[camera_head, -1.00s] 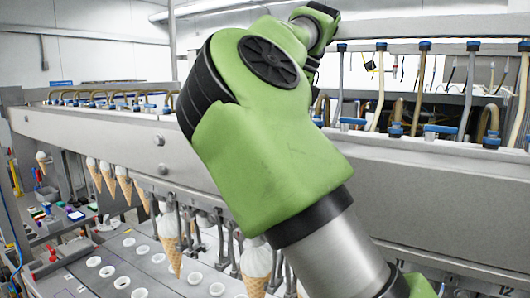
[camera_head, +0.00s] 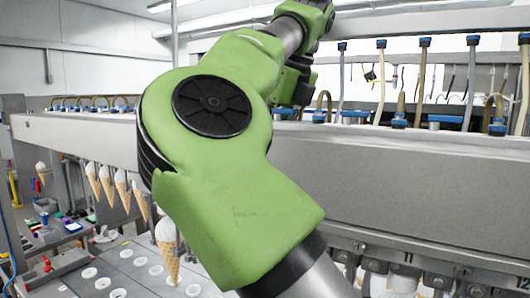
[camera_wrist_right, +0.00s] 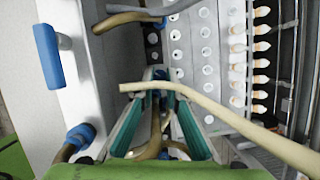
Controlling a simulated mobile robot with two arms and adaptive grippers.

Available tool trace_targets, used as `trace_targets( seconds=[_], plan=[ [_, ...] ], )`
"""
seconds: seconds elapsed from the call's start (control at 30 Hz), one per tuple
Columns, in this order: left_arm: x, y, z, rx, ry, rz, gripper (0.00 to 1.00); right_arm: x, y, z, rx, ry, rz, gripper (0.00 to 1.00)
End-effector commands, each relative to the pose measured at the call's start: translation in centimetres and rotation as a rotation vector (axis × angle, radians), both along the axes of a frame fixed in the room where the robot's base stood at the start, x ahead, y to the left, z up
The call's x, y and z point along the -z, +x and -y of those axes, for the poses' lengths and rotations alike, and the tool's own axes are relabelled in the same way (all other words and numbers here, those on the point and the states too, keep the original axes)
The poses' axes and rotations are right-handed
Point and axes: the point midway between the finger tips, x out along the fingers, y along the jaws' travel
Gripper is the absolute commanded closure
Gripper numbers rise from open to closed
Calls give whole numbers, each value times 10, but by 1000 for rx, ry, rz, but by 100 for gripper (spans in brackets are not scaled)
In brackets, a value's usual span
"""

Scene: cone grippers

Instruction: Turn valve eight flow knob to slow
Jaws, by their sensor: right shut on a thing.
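In the right wrist view, my right gripper (camera_wrist_right: 158,78) has its two teal-lined fingers drawn together at the tips. They are closed on what looks like a small valve knob, mostly hidden by the tips. A tan hose (camera_wrist_right: 230,115) crosses in front of the fingers. In the head view, my green right arm fills the middle and hides its own gripper. Blue-topped valve fittings (camera_head: 437,122) line the top of the machine beam. My left gripper is not in view.
A blue T-handle (camera_wrist_right: 48,56) and a blue hose fitting (camera_wrist_right: 80,137) stand left of the fingers. Several hoses rise from the long grey beam (camera_head: 420,165). Filled cones (camera_head: 107,182) hang below it, over a plate with round holes (camera_head: 140,262).

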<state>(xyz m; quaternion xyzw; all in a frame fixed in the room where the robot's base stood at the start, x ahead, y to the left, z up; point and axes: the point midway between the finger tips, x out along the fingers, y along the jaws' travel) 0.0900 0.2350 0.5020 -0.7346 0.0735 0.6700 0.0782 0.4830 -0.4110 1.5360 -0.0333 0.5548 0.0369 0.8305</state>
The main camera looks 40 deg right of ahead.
Motion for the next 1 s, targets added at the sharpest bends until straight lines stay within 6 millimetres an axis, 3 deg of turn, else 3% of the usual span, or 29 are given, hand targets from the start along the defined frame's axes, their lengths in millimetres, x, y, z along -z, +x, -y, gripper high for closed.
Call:
trace_targets(
  seconds=[0.4,0.43,0.5,0.83,1.0],
  plan=[
    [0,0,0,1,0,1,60,1,0,0,8,2,-2,100],
    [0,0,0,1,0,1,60,1,0,0,8,2,-2,83],
    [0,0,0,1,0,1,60,1,0,0,8,2,-1,71],
    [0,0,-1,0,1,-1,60,0,0,0,-3,2,0,71],
    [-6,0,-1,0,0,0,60,-2,0,2,-96,4,0,71]
  ],
)
